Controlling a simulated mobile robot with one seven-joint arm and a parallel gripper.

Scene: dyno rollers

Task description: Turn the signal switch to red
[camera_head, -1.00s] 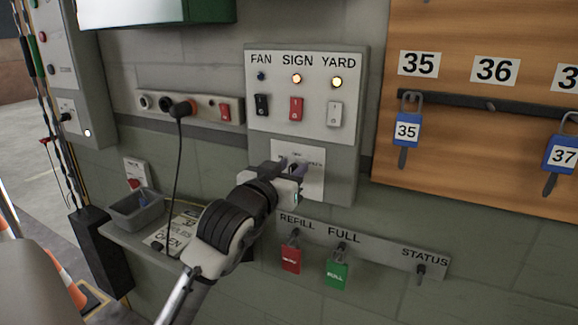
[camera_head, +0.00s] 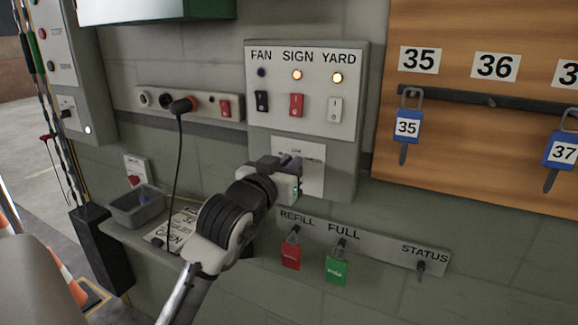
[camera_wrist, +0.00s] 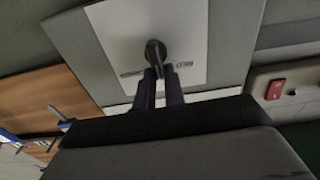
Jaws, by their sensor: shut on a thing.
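The signal switch is a dark round knob with a bar-like grip (camera_wrist: 155,52) on a white label plate (camera_wrist: 190,40). The plate (camera_head: 315,172) sits low on the grey panel, under the SIGN and YARD switches. My gripper (camera_head: 288,163) is at the plate and hides most of the knob in the head view. In the wrist view my fingers (camera_wrist: 160,80) are close together, shut on the lower part of the knob. Dark label marks lie left and right of the knob, too small to read. I cannot tell which colour it points to.
Above are the FAN (camera_head: 261,104), SIGN (camera_head: 296,105) and YARD (camera_head: 335,110) rockers. Below hang a red tag (camera_head: 291,256) and a green tag (camera_head: 337,271) on a rail. A socket strip (camera_head: 150,101) with a hanging cord is at left, a wooden key board (camera_head: 480,150) at right.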

